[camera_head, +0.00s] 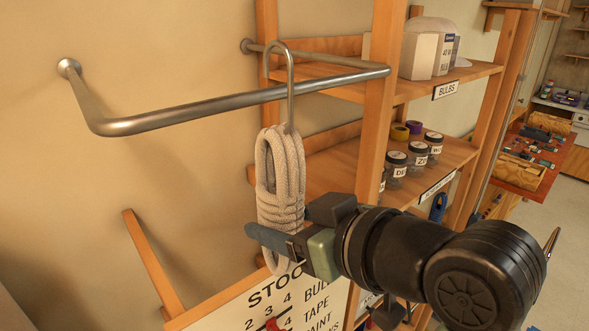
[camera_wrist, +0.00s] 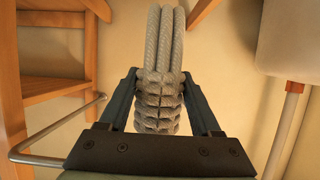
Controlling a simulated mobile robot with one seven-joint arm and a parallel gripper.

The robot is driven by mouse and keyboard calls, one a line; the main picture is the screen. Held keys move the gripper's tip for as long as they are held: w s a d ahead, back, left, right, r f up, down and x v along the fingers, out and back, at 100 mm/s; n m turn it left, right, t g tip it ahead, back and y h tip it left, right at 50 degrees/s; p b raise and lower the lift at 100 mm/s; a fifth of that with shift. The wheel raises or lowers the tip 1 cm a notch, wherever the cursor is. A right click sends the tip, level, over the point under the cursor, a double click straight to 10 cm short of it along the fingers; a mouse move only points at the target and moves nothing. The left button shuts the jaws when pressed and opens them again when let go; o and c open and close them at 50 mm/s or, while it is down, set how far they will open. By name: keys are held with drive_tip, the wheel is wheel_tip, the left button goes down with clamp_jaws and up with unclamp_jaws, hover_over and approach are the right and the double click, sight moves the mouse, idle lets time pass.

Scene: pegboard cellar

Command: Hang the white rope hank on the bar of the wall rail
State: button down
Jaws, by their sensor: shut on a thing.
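The white rope hank (camera_head: 280,180) hangs upright from a metal hook (camera_head: 291,90) at its top. My gripper (camera_head: 278,240) is shut on the hank's lower part; the wrist view shows the coils (camera_wrist: 158,105) between both fingers (camera_wrist: 163,108). The wall rail (camera_head: 200,105) is a grey U-shaped bar standing out from the wall. In the head view the hook's arch rises above the bar, its shank crossing in front of it. A gap shows between arch and bar. I cannot tell whether the hook's tip is behind the bar. Part of the rail (camera_wrist: 60,130) shows in the wrist view.
A wooden shelf unit (camera_head: 382,100) stands close to the rail's right end, with labelled jars (camera_head: 418,152) and a white box (camera_head: 420,55) on it. A stock board (camera_head: 270,305) is below the hank.

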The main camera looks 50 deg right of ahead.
drive_tip(key=shift+w+d, duration=0.15)
drive_tip(key=shift+w, duration=0.6)
drive_tip(key=shift+w+d, duration=0.15)
drive_tip(key=shift+w, duration=0.55)
drive_tip(key=shift+w+f, duration=0.1)
drive_tip(key=shift+w, duration=0.15)
drive_tip(key=shift+s+f+b, duration=0.1)
drive_tip(key=shift+f+b, duration=1.5)
drive_tip(key=shift+f, duration=0.2)
unclamp_jaws()
drive_tip(key=shift+f, duration=0.1)
drive_tip(key=shift+s, duration=0.1)
drive_tip(key=b+v, duration=0.3)
drive_tip(key=v, duration=1)
